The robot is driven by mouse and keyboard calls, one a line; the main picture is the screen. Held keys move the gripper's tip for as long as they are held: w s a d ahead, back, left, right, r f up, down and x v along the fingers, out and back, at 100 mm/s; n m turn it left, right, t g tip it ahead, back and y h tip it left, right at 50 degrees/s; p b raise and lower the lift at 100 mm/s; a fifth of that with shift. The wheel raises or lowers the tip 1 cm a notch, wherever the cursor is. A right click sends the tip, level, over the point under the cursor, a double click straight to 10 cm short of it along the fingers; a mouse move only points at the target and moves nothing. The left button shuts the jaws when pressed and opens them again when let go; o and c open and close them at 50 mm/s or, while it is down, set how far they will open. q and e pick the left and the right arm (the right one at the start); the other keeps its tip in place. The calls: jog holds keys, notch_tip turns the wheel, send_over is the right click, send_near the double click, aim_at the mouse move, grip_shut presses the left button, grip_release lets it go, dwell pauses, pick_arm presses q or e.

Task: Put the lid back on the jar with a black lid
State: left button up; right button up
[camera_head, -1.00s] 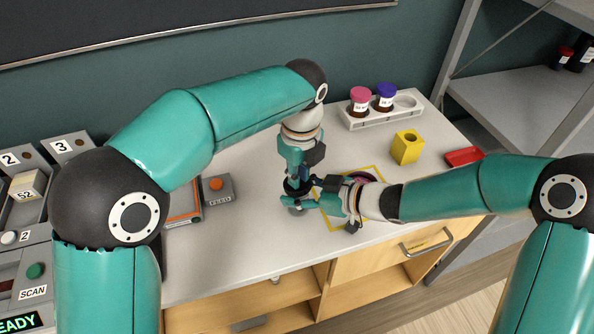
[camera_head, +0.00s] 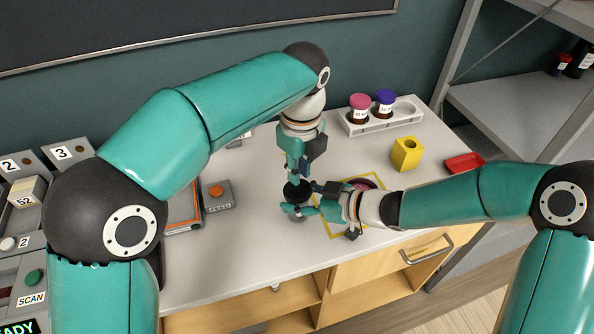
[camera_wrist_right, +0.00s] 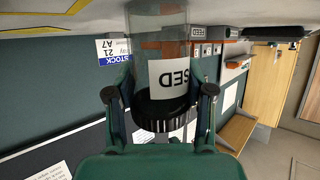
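The clear jar shows in the right wrist view (camera_wrist_right: 158,28), upside down in the picture, with a white label reading "SED". Its black lid (camera_wrist_right: 165,112) sits at the jar's mouth and looks level; it also shows in the head view (camera_head: 297,191). My right gripper (camera_head: 298,209) has its fingers on both sides of the jar, just below the lid. My left gripper (camera_head: 298,176) points down above the lid and looks clear of it. Its finger opening is too small to tell. The jar's lower part is mostly hidden in the head view.
A white rack (camera_head: 408,113) holds a pink-lidded jar (camera_head: 360,102) and a blue-lidded jar (camera_head: 384,98). A yellow block (camera_head: 405,154) and red tray (camera_head: 464,162) stand right. A yellow outline (camera_head: 376,178) lies behind my right gripper. A feed button box (camera_head: 218,196) stands left.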

jog(key=o, duration=0.5)
jog(key=shift+o, duration=0.2)
jog(key=v, duration=1.2)
jog(key=shift+s+f, duration=0.1)
jog(key=shift+f, duration=0.05)
